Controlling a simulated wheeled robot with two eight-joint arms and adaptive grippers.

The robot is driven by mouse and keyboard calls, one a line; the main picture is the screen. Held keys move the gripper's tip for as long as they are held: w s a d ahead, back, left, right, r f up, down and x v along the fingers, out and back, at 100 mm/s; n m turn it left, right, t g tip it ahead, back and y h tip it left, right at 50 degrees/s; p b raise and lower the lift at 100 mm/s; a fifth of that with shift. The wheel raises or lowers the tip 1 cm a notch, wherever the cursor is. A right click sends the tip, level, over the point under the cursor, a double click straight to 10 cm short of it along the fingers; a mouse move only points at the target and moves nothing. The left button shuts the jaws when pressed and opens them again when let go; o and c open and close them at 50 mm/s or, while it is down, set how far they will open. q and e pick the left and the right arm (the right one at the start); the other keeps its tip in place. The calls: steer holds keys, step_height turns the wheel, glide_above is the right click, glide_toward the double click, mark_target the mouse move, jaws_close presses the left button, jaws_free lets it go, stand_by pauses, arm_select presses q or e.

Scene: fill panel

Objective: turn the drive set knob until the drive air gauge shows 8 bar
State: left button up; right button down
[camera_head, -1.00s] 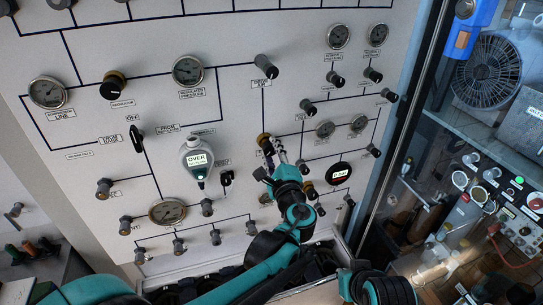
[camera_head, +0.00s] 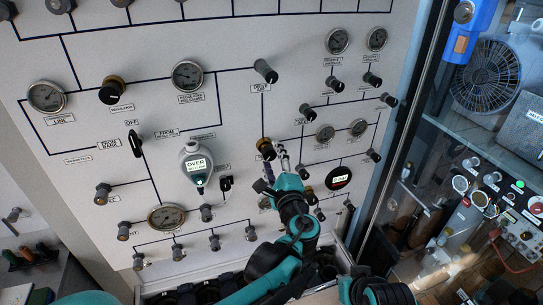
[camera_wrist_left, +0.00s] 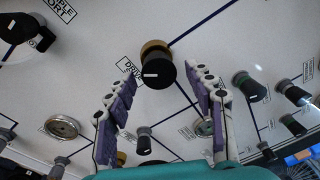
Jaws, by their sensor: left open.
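The drive set knob (camera_wrist_left: 158,74) is a black knob with a white mark on a brass collar. In the left wrist view it stands beside a partly readable "DRIVE" label (camera_wrist_left: 130,74). It also shows in the head view (camera_head: 265,148), partly hidden behind the fingers. My left gripper (camera_head: 278,157) is open just below and right of it. In the wrist view its purple-padded fingers (camera_wrist_left: 163,88) are spread, one on each side below the knob, without visible contact.
Several other knobs and gauges crowd the panel (camera_head: 230,110). A grey detector reading "OVER" (camera_head: 196,165) hangs left of the gripper. A round dark display (camera_head: 338,178) is to its right. A glass-fronted area with a fan (camera_head: 487,75) lies beyond the panel's right edge.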

arm_select(q)
steer(key=v, duration=1)
steer(key=shift+s, duration=0.3)
stand_by(1.6)
steer(key=s+a+f+n+g+y+b, duration=0.15)
steer(key=a+f+n+g+b, duration=0.3)
steer(key=a+f, duration=0.5)
steer(key=s+a+f+n+g+b, duration=0.2)
steer(key=a+f+n+g+b, duration=0.15)
steer(key=a+f+b, duration=0.4)
steer(key=s+a+f+n+g+h+b, duration=0.1)
steer(key=s+f+n+b, duration=0.3)
steer(key=f, duration=0.6)
steer(key=s+a+f+n+g+h+b, duration=0.1)
steer(key=s+a+f+n+h+b, duration=0.2)
steer(key=s+f+n, duration=0.4)
step_height(320, 180, down, 3)
steer(key=shift+s+r+n+g+h+b, duration=0.1)
steer(key=shift+s+n+g+h+b, duration=0.3)
steer(key=shift+s+h+b, duration=0.4)
